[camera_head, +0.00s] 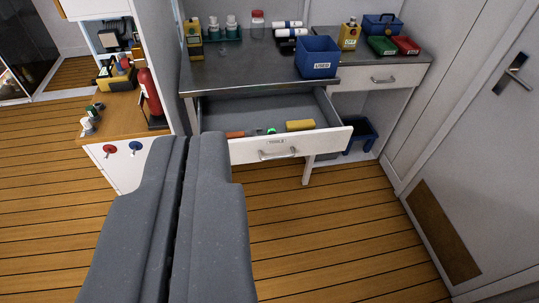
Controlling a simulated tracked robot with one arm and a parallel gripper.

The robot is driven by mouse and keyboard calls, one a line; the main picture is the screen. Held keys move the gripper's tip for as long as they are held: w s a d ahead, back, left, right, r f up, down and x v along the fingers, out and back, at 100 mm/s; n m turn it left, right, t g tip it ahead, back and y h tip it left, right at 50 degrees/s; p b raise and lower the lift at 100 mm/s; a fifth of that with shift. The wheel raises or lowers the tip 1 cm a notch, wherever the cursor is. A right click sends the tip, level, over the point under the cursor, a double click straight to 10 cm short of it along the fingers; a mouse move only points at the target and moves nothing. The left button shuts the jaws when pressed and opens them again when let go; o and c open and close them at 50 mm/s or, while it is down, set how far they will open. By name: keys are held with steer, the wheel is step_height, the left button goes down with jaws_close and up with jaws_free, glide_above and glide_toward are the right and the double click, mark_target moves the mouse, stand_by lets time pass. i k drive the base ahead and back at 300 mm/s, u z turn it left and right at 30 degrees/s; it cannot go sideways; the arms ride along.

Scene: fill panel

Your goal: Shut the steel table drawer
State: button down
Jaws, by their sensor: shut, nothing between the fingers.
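The steel table (235,75) stands ahead at the upper middle, with a grey metal top. Its white drawer (245,151) is pulled out toward me, with a TOOLS label and a bar handle (278,154) on its front. Inside the drawer lie a yellow item (300,126), an orange-handled tool (235,134) and a small green item (271,131). My gripper (188,140) is shut and empty. In the picture its tips end just left of the drawer front and overlap its left end; I cannot tell whether they touch.
A blue bin (318,58) and several bottles stand on the tabletop. A second drawer (385,78) at the right is shut. A blue tub (360,134) sits below it. A wooden counter (118,115) is at left, a door (490,130) at right. The plank floor (320,230) in front is clear.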

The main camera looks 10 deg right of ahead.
mark_target(234, 112)
steer(key=i, duration=1)
